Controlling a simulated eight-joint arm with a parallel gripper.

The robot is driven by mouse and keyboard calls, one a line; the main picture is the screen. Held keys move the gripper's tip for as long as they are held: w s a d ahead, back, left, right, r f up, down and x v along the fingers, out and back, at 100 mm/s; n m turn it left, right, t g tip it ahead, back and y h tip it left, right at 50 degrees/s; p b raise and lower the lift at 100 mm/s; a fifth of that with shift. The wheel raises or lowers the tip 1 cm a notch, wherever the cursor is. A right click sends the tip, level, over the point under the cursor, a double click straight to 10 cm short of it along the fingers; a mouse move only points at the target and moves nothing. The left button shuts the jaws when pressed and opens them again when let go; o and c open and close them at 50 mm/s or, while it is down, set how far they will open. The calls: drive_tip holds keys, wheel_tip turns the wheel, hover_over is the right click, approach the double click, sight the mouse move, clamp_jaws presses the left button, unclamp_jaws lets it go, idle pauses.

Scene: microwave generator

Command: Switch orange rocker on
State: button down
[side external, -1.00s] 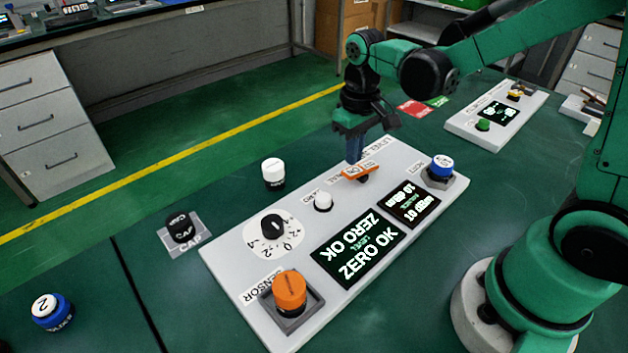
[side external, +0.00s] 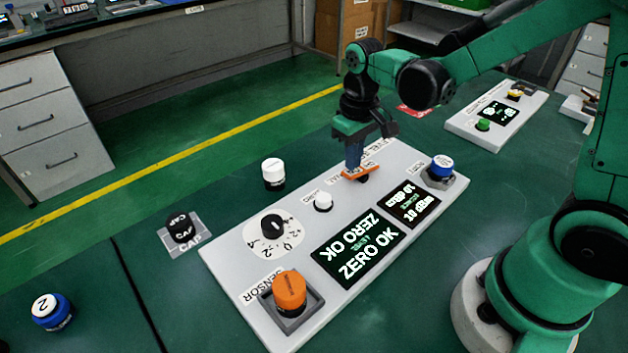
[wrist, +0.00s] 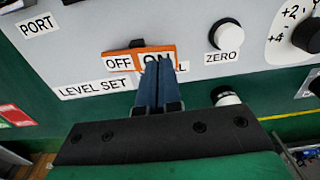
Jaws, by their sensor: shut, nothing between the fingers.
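The orange rocker (side external: 371,171) sits on the white panel (side external: 225,266) near its far end. In the wrist view the orange rocker (wrist: 118,60) reads OFF on its left half and ON on its right half. My gripper (side external: 355,166) is shut and empty, pointing down at the rocker. In the wrist view the closed blue fingertips of my gripper (wrist: 158,64) are over the ON half and partly cover its letters. They look to be at or just above the surface; I cannot tell whether they touch.
A white button (side external: 323,201), a dial (side external: 272,227), an orange sensor cap (side external: 289,291) and a blue-topped knob (side external: 441,167) stand on the panel. The display (side external: 358,247) reads ZERO OK. A white-topped cylinder (side external: 274,173) stands beyond the panel. A second panel (side external: 497,112) is farther back.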

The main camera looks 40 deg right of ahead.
sight(360, 199)
drive_tip(key=shift+f, duration=0.85)
idle(0.3)
drive_tip(key=shift+r, duration=3.55)
drive_tip(key=shift+s+a+r+t, duration=0.4)
drive_tip(key=shift+s+t, duration=0.4)
drive_tip(key=shift+t, duration=0.4)
drive_tip(key=shift+s+a+r+t, duration=0.4)
drive_tip(key=shift+s+t, duration=0.4)
drive_tip(key=shift+t, duration=0.4)
drive_tip(key=shift+s+a+r+t, duration=0.35)
drive_tip(key=shift+s+t, duration=0.45)
drive_tip(key=shift+t, duration=0.4)
